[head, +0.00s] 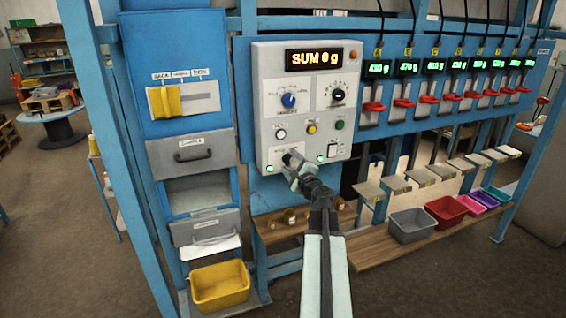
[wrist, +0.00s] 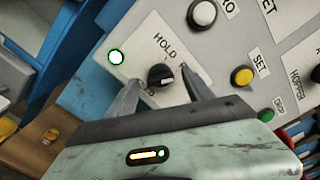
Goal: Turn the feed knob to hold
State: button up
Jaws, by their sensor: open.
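The feed knob (wrist: 160,75) is a small black round knob on a white plate in the wrist view. Its white pointer mark is on its lower right side, not towards the word HOLD (wrist: 165,45) printed above it. A second label below the knob is partly hidden by a finger. My gripper (wrist: 159,78) is open, with one finger on each side of the knob. I cannot tell whether either finger touches it. In the head view my gripper (head: 292,167) is at the lower left of the grey control panel (head: 262,95), over the knob (head: 287,158).
A lit green lamp (wrist: 116,57) is left of the knob. A white button (wrist: 203,13) and a yellow button (wrist: 242,76) are close on the right. The panel display (head: 314,58) reads SUM 0 g. Hoppers with red handles and coloured bins (head: 412,226) stand right.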

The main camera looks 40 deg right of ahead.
jog(key=shift+w, duration=0.15)
grip_shut()
jog(key=shift+n, duration=0.5)
jog(key=n, duration=0.5)
jog(key=shift+a+f+n, duration=0.1)
jog(key=shift+n, duration=0.2)
jog(key=n, duration=0.5)
jog(key=shift+f, duration=0.1)
jog(key=shift+n, duration=0.4)
grip_release()
